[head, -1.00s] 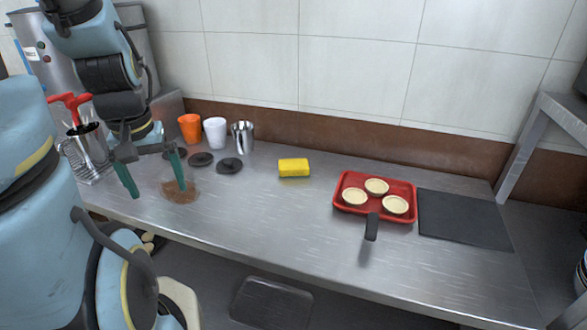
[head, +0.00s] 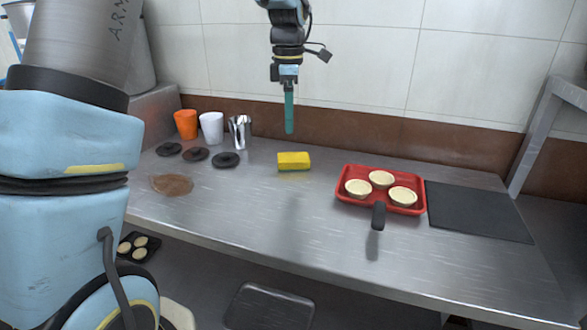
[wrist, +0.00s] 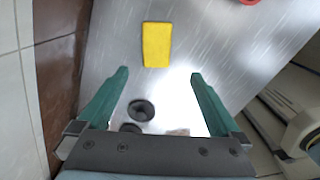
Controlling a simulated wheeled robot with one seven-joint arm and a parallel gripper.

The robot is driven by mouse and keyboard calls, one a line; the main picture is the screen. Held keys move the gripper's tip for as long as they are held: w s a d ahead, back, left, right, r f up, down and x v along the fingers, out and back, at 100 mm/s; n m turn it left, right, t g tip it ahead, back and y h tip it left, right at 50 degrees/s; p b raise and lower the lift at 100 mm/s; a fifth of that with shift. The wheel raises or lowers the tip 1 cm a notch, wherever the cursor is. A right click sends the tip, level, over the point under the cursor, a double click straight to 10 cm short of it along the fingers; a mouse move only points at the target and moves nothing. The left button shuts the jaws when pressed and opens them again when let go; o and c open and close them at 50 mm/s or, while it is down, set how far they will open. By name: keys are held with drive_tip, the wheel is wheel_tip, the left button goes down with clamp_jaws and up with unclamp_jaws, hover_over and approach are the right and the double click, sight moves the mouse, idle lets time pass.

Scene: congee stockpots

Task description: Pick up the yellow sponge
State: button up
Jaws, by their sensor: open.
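The yellow sponge (head: 294,162) lies flat on the steel counter, near the middle and towards the back wall. My gripper (head: 289,130) hangs above it, fingers pointing down, with a gap between the fingertips and the sponge. In the head view its teal fingers overlap, seen edge-on. In the wrist view the gripper (wrist: 158,72) is open, its two fingers wide apart and nothing between them. There the sponge (wrist: 156,45) lies beyond the fingertips, near the middle, wholly visible.
A red tray (head: 351,206) with pale round tarts stands to the right, beside a dark mat (head: 478,211). Orange (head: 186,124) and white (head: 211,127) cups, a metal pitcher (head: 240,132) and black discs (head: 226,160) are to the left. A brown patch (head: 172,185) marks the counter. Counter around the sponge is clear.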

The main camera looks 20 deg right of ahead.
drive_tip(key=d, duration=0.1)
hover_over(293, 156)
drive_tip(key=shift+n, duration=0.4)
drive_tip(key=f, duration=0.5)
drive_tip(key=shift+s+f+p, duration=0.1)
drive_tip(key=shift+s+p, duration=0.25)
drive_tip(key=shift+w+f+p, duration=0.15)
drive_tip(key=shift+f+p, duration=0.3)
drive_tip(key=shift+f, duration=0.95)
drive_tip(key=shift+w+f+p, duration=0.1)
drive_tip(key=shift+f+p, duration=0.3)
drive_tip(key=shift+f, duration=0.95)
drive_tip(key=c, duration=1.5)
wheel_tip(293, 156, up, 10)
drive_tip(key=b, duration=0.1)
drive_tip(key=shift+b, duration=0.4)
